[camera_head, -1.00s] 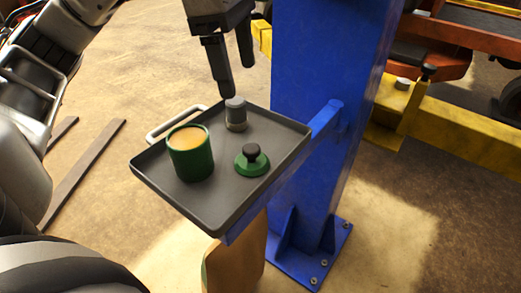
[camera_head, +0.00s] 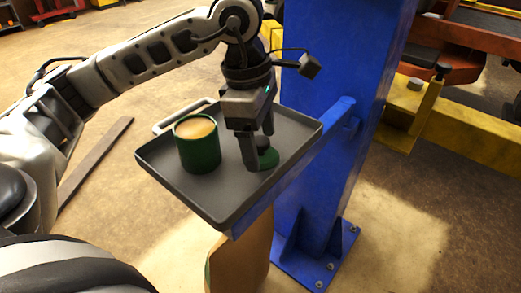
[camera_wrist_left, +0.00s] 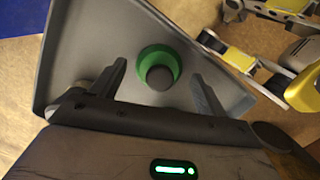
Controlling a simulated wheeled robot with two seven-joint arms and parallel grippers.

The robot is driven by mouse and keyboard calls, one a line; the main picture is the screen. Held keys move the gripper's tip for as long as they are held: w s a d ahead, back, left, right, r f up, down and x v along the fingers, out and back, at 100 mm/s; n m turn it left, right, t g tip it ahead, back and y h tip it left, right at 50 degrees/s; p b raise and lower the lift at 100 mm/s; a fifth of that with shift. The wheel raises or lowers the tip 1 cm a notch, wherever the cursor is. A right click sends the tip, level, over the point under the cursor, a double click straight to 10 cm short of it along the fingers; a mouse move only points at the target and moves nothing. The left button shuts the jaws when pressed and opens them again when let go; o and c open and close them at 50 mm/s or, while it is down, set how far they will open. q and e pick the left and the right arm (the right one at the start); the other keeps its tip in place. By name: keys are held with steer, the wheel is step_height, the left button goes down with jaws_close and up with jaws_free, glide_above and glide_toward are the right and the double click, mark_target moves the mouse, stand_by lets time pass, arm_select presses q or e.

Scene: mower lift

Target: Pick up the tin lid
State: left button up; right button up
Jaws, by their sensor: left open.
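The green tin lid (camera_head: 269,160) with its dark round knob lies on the grey tray, right of the green tin (camera_head: 198,152). My left gripper (camera_head: 260,151) points down over the lid, open, with its fingers on either side of the knob and partly hiding the lid. In the left wrist view the lid (camera_wrist_left: 174,61) and its knob show between the two spread fingers (camera_wrist_left: 159,71), apart from both. The tin is open and holds something tan. My right gripper is not in view.
The tray (camera_head: 222,204) has a raised rim and is fixed to a blue post (camera_head: 335,120) close on the right. The grey weight-like cylinder seen earlier on the tray is hidden in the head view. A yellow beam (camera_head: 460,125) runs behind the post.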

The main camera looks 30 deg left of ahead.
arm_select(q)
steer(key=shift+f, duration=0.35)
steer(key=c, duration=1.1)
steer(key=shift+o, duration=0.2)
steer(key=shift+d, duration=0.1)
